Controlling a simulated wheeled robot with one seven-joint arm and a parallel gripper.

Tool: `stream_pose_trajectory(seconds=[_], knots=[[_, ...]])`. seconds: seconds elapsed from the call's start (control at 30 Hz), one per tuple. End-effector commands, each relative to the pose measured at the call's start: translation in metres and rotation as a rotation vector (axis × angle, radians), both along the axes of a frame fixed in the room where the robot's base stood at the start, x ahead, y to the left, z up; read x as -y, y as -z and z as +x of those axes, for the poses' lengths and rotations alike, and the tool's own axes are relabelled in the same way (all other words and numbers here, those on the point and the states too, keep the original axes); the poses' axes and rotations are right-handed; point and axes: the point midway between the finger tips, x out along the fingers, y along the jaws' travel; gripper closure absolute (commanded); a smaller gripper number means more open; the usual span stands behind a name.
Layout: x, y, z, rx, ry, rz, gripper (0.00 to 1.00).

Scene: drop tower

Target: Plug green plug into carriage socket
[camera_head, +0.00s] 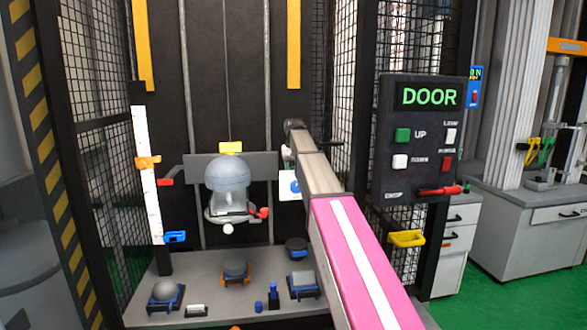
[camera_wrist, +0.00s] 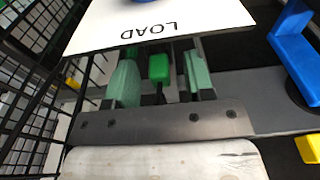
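A green plug (camera_wrist: 158,67) shows in the wrist view, just under the edge of a white LOAD card. My gripper (camera_wrist: 160,75) has pale green finger pads on either side of the plug, with gaps on both sides. The fingers look open, and I see no contact with the plug. In the head view the carriage (camera_head: 264,163) is a grey plate holding a grey-blue helmet (camera_head: 227,174). My arm reaches to its right side, and the fingers are hidden there. I cannot make out the carriage socket.
The white LOAD card (camera_wrist: 185,28) has a blue part on it and lies close to my fingers. Black mesh (camera_wrist: 25,100) runs along the left of the wrist view. A DOOR control panel (camera_head: 424,140) stands to the right. Several anvils and blocks crowd the tower base (camera_head: 213,288).

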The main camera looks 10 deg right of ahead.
Motion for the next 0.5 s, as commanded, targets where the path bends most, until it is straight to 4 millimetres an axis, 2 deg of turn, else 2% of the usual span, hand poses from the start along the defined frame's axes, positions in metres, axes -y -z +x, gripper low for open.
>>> stream_pose_trajectory(seconds=[0.3, 0.5], knots=[[0.0, -0.003, 0.0, 0.0, 0.0, 0.0, 0.52], [0.0, -0.027, -0.002, 0.001, 0.0, 0.0, 0.52]])
